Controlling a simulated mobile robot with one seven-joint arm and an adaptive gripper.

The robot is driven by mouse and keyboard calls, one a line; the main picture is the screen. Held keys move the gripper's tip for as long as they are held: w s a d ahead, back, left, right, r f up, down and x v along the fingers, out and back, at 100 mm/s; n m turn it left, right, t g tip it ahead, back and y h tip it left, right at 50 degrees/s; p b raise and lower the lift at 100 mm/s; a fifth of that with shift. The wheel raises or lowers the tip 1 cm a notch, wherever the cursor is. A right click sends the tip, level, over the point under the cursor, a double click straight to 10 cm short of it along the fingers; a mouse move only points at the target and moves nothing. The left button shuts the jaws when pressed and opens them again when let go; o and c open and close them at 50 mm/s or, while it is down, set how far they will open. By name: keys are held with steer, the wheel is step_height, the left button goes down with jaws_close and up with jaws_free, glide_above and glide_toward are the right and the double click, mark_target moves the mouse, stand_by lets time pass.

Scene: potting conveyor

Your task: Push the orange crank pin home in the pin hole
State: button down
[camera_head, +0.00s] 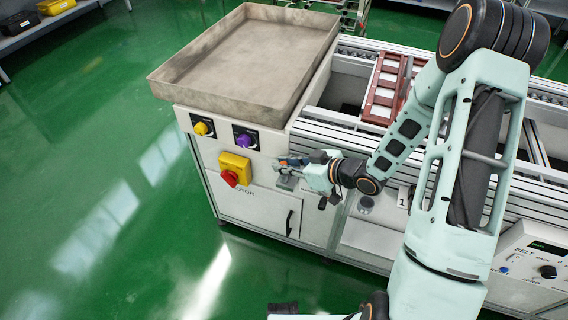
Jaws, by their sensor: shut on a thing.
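My gripper (287,168) is at the front panel of the white machine cabinet (262,200), to the right of the yellow box with the red knob. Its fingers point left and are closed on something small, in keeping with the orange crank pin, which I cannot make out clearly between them. A small grey fitting (286,183) shows just below the fingertips. The pin hole is hidden by the gripper or too small to see, so I cannot tell how deep the pin sits.
A yellow knob (201,128), a purple knob (244,140) and a red knob on a yellow box (232,172) are left of the gripper. A large grey tray (207,96) tops the cabinet. A reddish rack (380,98) lies on the conveyor.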

steer(key=shift+f+b, duration=0.9)
steer(key=shift+f, duration=0.3)
steer(key=c, duration=1.8)
jaws_free()
steer(key=shift+r, duration=0.1)
